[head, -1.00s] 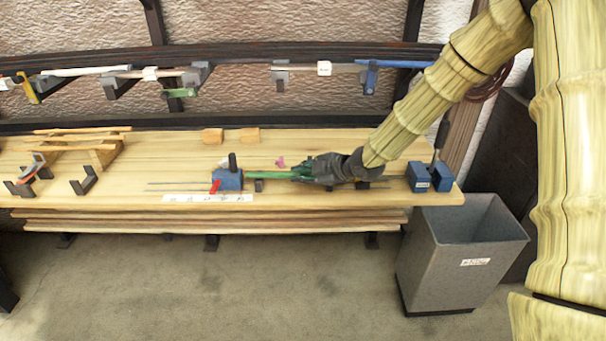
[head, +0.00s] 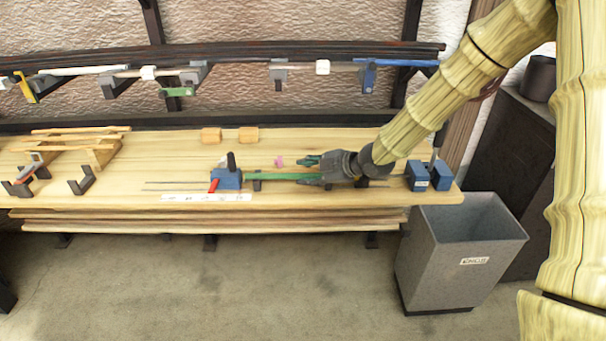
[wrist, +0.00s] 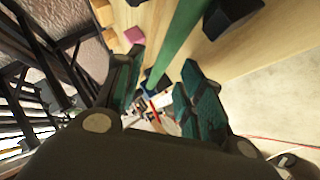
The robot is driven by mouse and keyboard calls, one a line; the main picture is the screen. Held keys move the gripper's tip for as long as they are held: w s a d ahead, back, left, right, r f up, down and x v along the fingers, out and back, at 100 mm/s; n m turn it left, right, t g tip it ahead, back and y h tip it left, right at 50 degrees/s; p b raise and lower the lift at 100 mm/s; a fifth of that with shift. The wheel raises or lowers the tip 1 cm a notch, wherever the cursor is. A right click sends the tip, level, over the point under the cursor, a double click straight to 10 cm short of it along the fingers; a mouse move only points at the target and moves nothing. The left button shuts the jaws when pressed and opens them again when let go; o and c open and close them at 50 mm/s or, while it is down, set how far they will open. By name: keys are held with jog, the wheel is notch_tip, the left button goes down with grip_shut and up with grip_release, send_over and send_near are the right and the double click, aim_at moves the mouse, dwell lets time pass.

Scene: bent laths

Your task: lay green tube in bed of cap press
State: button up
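The green tube (head: 275,177) lies level above the bench, its left end at the blue block with a red lever (head: 228,179), apparently part of the cap press. A dark support (head: 257,186) stands under the tube near that end. The tube's right end is hidden by my gripper. My gripper (head: 308,170) is open at the tube's right part, one finger beyond it and one over or beside it. In the wrist view, the tube (wrist: 178,45) runs away past the spread fingertips (wrist: 160,72), with no visible grip on it.
A pair of blue blocks (head: 418,176) stands at the bench's right end, above a grey bin (head: 462,250). A small pink piece (head: 279,161) and wooden blocks (head: 211,135) lie behind the tube. Dark hooks (head: 82,181) stand at left.

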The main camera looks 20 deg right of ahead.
jog(key=v, duration=0.9)
jog(key=shift+d, duration=0.1)
dwell(0.3)
jog(key=shift+s, duration=0.1)
